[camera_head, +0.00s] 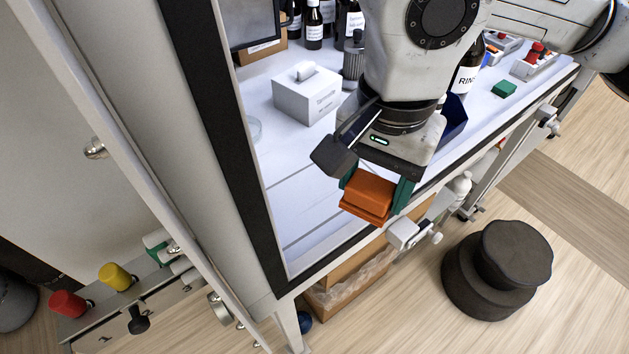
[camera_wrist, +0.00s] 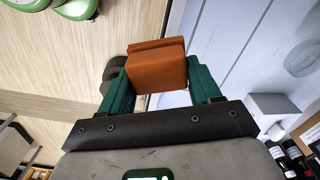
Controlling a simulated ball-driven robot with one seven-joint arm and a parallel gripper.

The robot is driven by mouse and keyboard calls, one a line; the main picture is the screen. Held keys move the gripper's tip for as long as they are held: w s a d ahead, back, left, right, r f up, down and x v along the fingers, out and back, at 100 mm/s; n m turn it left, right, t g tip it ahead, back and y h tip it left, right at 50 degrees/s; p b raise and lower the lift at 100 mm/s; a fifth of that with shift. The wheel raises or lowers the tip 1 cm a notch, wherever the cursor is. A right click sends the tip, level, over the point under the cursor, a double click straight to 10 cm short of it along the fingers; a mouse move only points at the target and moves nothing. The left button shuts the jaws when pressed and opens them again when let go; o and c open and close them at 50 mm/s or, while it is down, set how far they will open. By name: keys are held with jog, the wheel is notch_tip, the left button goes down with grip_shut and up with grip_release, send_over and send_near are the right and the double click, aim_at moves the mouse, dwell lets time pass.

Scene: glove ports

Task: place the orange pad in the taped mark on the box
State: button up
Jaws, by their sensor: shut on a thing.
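The orange pad (camera_head: 368,196) is a thick orange block with a stepped edge. My gripper (camera_head: 376,192) is shut on it, with one green finger on each side. The pad hangs over the front edge of the white worktop in the head view. In the wrist view the pad (camera_wrist: 157,67) sits between the two green fingers (camera_wrist: 158,85), slightly tilted. A white box (camera_head: 307,93) with printed text and a tissue at its top stands on the worktop behind my gripper. I cannot make out a taped mark on any box.
Dark bottles (camera_head: 313,24) stand at the back of the worktop. A dark frame post (camera_head: 232,130) borders the left. A black stepped stool (camera_head: 497,268) and an open cardboard box (camera_head: 345,285) are on the floor below.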

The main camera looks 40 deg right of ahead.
jog(key=w+f+p, duration=0.2)
jog(key=w+f, duration=0.1)
jog(key=w, duration=0.5)
jog(key=p, duration=0.1)
send_over(316, 190)
jog(key=s, duration=0.1)
notch_tip(316, 190, down, 5)
jog(key=shift+s+r, duration=0.1)
jog(key=shift+w+f, duration=0.4)
jog(key=shift+f, duration=0.15)
jog(key=f, duration=0.1)
jog(key=f+p, duration=0.1)
jog(key=f, duration=0.1)
jog(key=shift+w+p, duration=0.2)
jog(key=shift+p, duration=0.1)
jog(key=shift+f, duration=0.35)
jog(key=shift+f, duration=0.2)
jog(key=o, duration=1)
jog(key=shift+r, duration=0.1)
jog(key=shift+o, duration=0.2)
